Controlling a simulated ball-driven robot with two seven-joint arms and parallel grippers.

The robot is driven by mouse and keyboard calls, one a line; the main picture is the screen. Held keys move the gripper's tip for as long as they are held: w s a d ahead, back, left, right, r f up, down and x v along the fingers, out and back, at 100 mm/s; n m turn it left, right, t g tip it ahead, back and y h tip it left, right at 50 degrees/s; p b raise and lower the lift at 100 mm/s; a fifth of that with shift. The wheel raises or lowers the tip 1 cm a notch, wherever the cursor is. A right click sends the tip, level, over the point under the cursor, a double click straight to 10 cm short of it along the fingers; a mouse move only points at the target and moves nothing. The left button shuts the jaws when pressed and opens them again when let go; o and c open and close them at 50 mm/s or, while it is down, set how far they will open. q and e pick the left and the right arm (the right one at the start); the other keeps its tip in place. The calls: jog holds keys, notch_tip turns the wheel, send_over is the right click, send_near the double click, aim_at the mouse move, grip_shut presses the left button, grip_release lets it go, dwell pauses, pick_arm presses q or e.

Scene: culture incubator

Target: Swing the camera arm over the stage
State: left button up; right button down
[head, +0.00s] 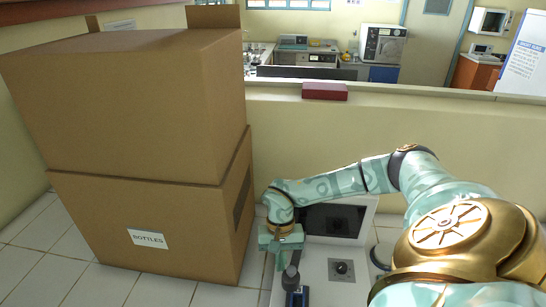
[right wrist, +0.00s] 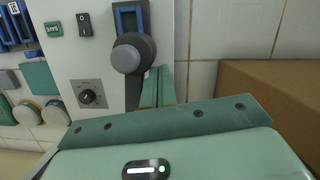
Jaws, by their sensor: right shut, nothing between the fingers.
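The white instrument (head: 318,254) stands on the tiled surface, with a blue-framed stage (head: 297,299) at its near left. The dark grey camera arm (head: 291,271) points toward the stage. In the right wrist view, the camera arm (right wrist: 132,92) ends in a round grey head (right wrist: 126,59) that overlaps the edge of the blue stage frame (right wrist: 128,10). My right gripper (head: 282,245) is shut and empty. Its fingers (right wrist: 158,88) are close beside the camera arm on the box side; I cannot tell whether they touch. My left gripper is not in view.
Two stacked cardboard boxes (head: 150,195) stand close left of my right gripper. A black knob (right wrist: 88,95), a rocker switch (right wrist: 84,24) and a green SAVE button (right wrist: 53,29) sit on the instrument. A wall with a red box (head: 325,91) on it runs behind.

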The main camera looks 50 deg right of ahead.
jog(key=shift+s+d+p, duration=0.2)
jog(key=shift+s+p, duration=0.1)
jog(key=shift+s, duration=0.3)
jog(key=shift+s+d+p, duration=0.15)
jog(key=shift+s+p, duration=0.1)
jog(key=shift+s, duration=0.3)
jog(key=v, duration=1.6)
jog(key=shift+r, duration=0.2)
jog(key=shift+w+f, duration=0.1)
